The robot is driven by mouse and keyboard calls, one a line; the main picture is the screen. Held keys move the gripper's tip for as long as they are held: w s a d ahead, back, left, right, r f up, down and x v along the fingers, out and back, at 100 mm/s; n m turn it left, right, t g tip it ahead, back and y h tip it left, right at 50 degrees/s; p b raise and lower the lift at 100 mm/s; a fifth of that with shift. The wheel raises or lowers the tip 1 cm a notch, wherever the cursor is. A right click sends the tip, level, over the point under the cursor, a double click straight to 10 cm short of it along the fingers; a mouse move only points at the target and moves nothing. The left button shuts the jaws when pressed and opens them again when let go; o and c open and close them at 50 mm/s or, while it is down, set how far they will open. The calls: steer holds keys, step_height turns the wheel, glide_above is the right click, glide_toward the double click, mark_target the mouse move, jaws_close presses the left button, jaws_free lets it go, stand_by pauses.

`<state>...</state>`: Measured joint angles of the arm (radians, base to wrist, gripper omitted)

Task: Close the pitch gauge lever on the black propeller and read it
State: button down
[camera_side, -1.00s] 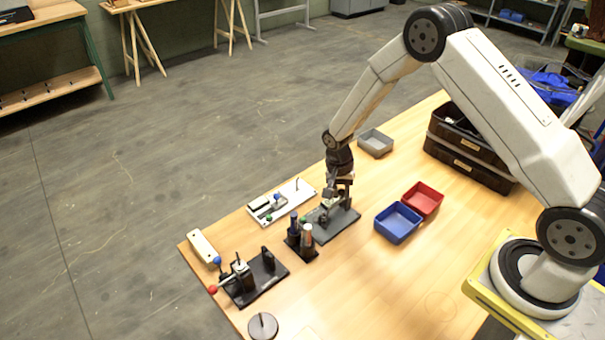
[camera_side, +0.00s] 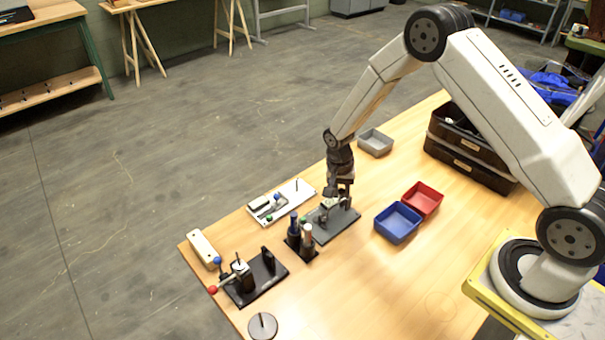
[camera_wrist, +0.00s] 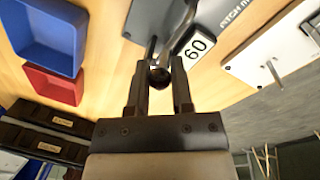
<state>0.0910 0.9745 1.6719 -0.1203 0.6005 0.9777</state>
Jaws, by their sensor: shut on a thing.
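The pitch gauge stands on a grey plate (camera_side: 345,222) in the middle of the table's far edge. My gripper (camera_wrist: 160,65) is shut on the gauge lever's dark round knob (camera_wrist: 160,78), which sits between the two fingers. In the side view my gripper (camera_side: 337,190) is low over the plate and hides part of the gauge. I cannot make out the black propeller apart from the gauge.
A white board (camera_side: 290,204) and a black stand with upright cylinders (camera_side: 302,245) are close to the left. A black fixture with red and blue knobs (camera_side: 262,280) is nearer. Blue (camera_side: 397,224) and red (camera_side: 423,200) trays stand to the right. The right foreground tabletop is clear.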

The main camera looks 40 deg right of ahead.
steer(key=shift+d+y, duration=0.1)
steer(key=shift+y, duration=0.2)
steer(key=shift+s+d+r+y, duration=0.15)
steer(key=shift+d+y, duration=0.2)
steer(key=shift+y, duration=0.65)
steer(key=shift+w+d+r+y, duration=0.1)
steer(key=shift+d+y, duration=0.25)
steer(key=shift+y, duration=0.65)
steer(key=c, duration=0.5)
jaws_free()
steer(key=shift+r, duration=0.1)
steer(key=v, duration=0.7)
steer(key=shift+d+r, duration=0.1)
steer(key=shift+r, duration=0.25)
